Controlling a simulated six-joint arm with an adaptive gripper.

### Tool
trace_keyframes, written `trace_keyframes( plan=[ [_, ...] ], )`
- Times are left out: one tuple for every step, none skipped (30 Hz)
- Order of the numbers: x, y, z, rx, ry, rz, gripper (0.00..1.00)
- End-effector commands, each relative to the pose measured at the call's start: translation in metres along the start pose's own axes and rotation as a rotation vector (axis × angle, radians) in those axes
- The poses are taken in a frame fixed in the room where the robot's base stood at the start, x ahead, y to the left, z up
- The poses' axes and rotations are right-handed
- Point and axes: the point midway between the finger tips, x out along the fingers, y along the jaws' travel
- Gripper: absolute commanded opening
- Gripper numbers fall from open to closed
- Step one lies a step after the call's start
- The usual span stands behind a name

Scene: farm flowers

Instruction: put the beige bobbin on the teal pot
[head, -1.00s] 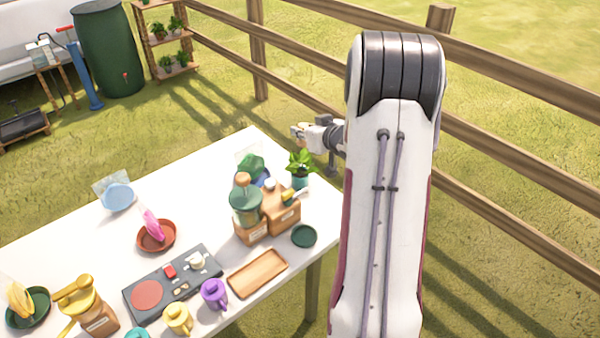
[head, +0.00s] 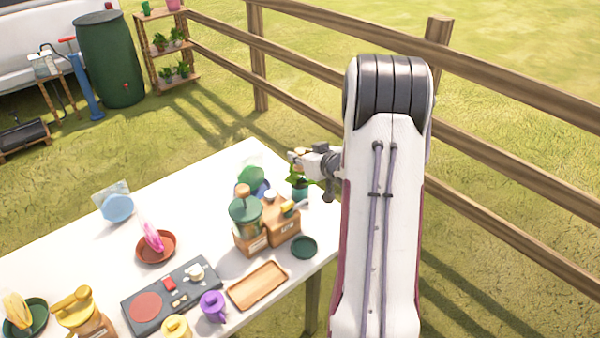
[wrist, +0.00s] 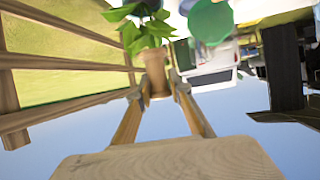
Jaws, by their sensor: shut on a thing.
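The teal pot (head: 300,194) stands at the far right corner of the white table and holds a green leafy plant (head: 297,180). My gripper (head: 296,156) is above the pot at leaf height, partly covering the plant in the head view. In the wrist view my gripper (wrist: 158,88) is shut on the beige bobbin (wrist: 155,73), which sits between the two fingertips. The plant's leaves (wrist: 147,30) show just beyond the bobbin there. I cannot tell whether the bobbin touches the plant.
Beside the pot are a wooden box (head: 282,226), a green-topped grinder (head: 246,212) and a dark green saucer (head: 304,247). A wooden tray (head: 258,286) lies in front. A wooden fence (head: 300,98) runs behind the table. The table's far left part is fairly clear.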

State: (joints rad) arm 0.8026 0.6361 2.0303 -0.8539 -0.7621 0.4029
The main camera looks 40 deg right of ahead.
Motion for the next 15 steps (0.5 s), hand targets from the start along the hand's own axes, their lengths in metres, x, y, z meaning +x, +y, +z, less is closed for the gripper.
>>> trace_keyframes(
  plan=[
    [0.003,0.0,0.007,0.001,-0.002,-0.001,0.03],
    [0.004,0.0,0.01,0.002,-0.003,0.0,0.03],
    [0.006,0.0,0.014,0.002,-0.003,0.001,0.03],
    [0.007,0.0,0.015,0.001,-0.002,0.0,0.03],
    [0.008,0.0,0.017,0.0,-0.001,0.0,0.03],
    [0.009,0.0,0.019,0.0,0.0,0.0,0.03],
    [0.01,0.0,0.02,0.0,0.0,0.0,0.03],
    [0.01,0.0,0.021,0.0,0.0,0.0,0.03],
    [0.011,0.0,0.022,0.0,0.0,0.0,0.03],
    [0.011,0.0,0.022,0.0,0.0,0.0,0.03],
    [0.011,0.0,0.022,-0.001,0.0,0.0,0.03],
    [0.011,0.0,0.022,-0.001,0.0,0.0,0.03],
    [0.011,0.0,0.022,-0.001,0.0,0.0,0.03],
    [0.011,0.0,0.022,-0.001,0.0,0.0,0.03],
    [0.011,0.0,0.022,-0.001,0.0,0.0,0.03]
  ],
)
